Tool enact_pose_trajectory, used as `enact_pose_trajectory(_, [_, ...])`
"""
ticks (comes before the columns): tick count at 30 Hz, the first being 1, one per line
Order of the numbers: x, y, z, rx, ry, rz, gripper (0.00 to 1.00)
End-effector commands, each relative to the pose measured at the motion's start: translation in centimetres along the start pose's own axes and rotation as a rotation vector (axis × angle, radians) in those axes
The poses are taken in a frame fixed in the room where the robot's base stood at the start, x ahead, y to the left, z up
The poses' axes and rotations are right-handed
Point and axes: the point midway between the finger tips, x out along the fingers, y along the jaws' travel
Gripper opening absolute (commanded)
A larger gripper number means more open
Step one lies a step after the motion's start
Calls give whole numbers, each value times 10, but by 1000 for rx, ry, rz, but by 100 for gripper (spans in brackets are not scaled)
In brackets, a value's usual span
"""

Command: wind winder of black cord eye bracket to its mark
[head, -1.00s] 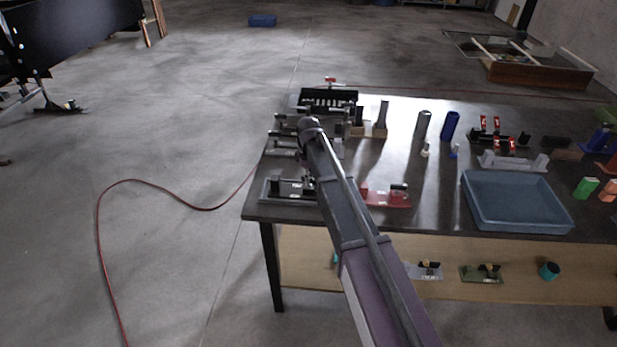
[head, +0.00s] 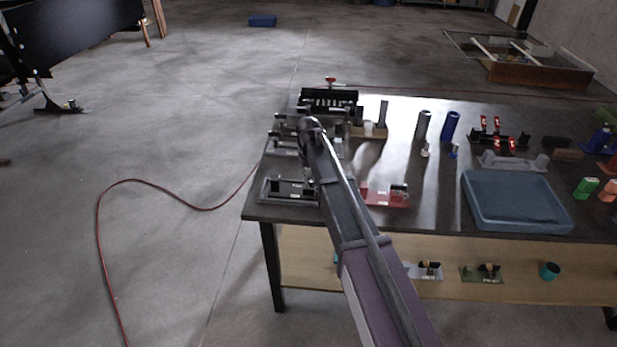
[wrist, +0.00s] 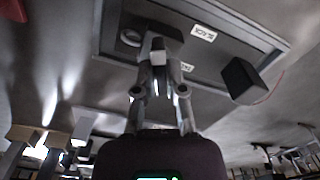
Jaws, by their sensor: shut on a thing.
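The black cord eye bracket (head: 278,192) stands at the near left corner of the table, a dark plate with upright parts. In the wrist view its plate (wrist: 222,52) carries a label reading BLACK, a dark block with a pale ring (wrist: 131,38) and another dark block (wrist: 243,82). My gripper (wrist: 158,68) is over this plate, with its fingers shut on a small part, apparently the winder (wrist: 157,50). The fingers hide most of that part. The mark cannot be made out. In the head view my arm covers the bracket's right end.
A red-based fixture (head: 384,195) stands just right of my arm. Other fixtures (head: 284,145) sit behind the bracket. A blue tray (head: 480,215) is farther right. A lower shelf (head: 445,285) holds small items. A red cable (head: 130,182) lies on the floor at left.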

Motion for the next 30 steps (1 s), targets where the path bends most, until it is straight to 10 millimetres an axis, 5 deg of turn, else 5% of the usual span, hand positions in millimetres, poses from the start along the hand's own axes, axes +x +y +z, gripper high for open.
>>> enact_pose_trajectory(19, [0,0,0,70,-1,0,0])
enact_pose_trajectory(20, [0,0,0,70,-1,0,24])
enact_pose_trajectory(23, [0,0,0,69,-1,0,50])
enact_pose_trajectory(30, [0,0,0,69,0,0,50])
